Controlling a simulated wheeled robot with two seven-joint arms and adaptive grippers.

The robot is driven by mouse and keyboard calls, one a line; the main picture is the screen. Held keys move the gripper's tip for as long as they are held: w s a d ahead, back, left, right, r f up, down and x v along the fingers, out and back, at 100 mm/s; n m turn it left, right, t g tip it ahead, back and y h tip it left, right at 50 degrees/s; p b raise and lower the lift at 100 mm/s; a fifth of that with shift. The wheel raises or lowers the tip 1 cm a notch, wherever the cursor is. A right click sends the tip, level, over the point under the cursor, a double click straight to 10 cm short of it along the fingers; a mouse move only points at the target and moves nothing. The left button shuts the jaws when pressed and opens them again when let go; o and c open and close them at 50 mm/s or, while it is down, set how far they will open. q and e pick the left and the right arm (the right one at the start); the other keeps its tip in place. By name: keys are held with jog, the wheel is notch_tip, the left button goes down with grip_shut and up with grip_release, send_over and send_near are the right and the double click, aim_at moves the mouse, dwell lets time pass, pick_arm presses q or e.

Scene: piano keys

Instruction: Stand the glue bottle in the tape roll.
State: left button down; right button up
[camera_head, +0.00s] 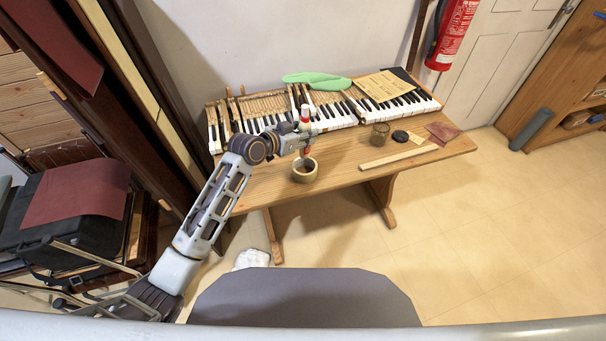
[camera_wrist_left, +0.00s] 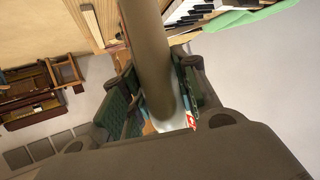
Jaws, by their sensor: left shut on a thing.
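The glue bottle (camera_head: 305,124), white with red parts, is held roughly upright in my left gripper (camera_head: 306,139), which is shut on it. In the left wrist view a white and red part of the bottle (camera_wrist_left: 190,121) shows between my fingers (camera_wrist_left: 160,102); a large brown cylindrical shape hides much of it. The tape roll (camera_head: 304,175) lies flat near the front edge of the table, its dark hole facing up. My left gripper is just above and behind the roll. I cannot tell whether the bottle's lower end touches it. My right gripper is not in view.
The wooden table (camera_head: 348,147) also bears piano keys (camera_head: 335,114), a green cloth-like thing (camera_head: 316,79), a brown cup (camera_head: 380,132), a black disc (camera_head: 400,136), a wood strip (camera_head: 398,157) and a reddish sheet (camera_head: 443,131). The table is clear immediately right of the roll.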

aim_at(305, 156)
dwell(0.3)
pick_arm(q)
jog(key=shift+f, duration=3.1)
jog(key=shift+f, duration=1.85)
jog(key=shift+f, duration=0.2)
jog(key=c, duration=1.1)
grip_release()
jog(key=shift+r, duration=0.15)
jog(key=v, duration=1.2)
